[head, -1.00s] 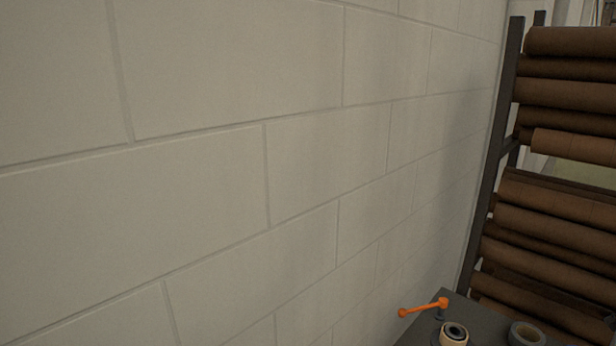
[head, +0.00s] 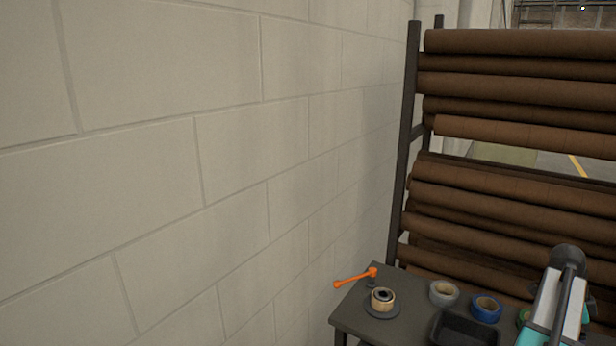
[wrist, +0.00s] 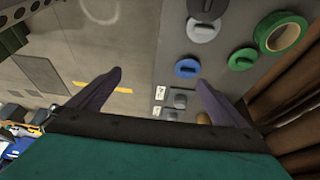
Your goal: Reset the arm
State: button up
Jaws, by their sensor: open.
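My arm (head: 560,300) shows at the lower right of the head view, white and teal with a dark rounded joint. It stands in front of the rack and at the right of the table. My gripper (wrist: 159,76) is in the wrist view, with two dark purple fingers spread wide apart and nothing between them. Behind the fingers are the floor and a grey surface. The gripper's fingers cannot be made out in the head view.
A dark table (head: 345,318) holds an orange handle (head: 355,278), a tan roll (head: 382,299), grey tape (head: 443,292), blue tape (head: 486,307) and a black tray (head: 466,328). A rack of brown rolls (head: 520,42) stands behind. A pale block wall (head: 150,180) fills the left.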

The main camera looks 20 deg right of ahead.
jog(key=w+a+f+n+t, duration=0.1)
jog(key=w+a+f+n, duration=0.4)
jog(key=w+a, duration=0.35)
jog(key=w+a+f+n+t, duration=0.1)
jog(key=w+a+f+n, duration=0.35)
jog(key=w+a, duration=0.45)
jog(key=w+a+f+n+t, duration=0.1)
jog(key=w+a+f+n, duration=0.45)
jog(key=a, duration=0.55)
jog(key=w+a+f+n+y, duration=0.1)
jog(key=a+f+n, duration=0.3)
jog(key=a, duration=0.8)
jog(key=w+a+f+n+y, duration=0.1)
jog(key=a+f+n, duration=0.35)
jog(key=a, duration=0.75)
jog(key=w+a+f+n+y, duration=0.1)
jog(key=a+f+n, duration=0.3)
jog(key=a, duration=0.8)
jog(key=s+f+g+b, duration=0.5)
jog(key=s+f+b, duration=0.5)
jog(key=s+f, duration=1.6)
jog(key=shift+a+f+n, duration=0.2)
jog(key=shift+f+n, duration=0.15)
jog(key=shift+f, duration=0.4)
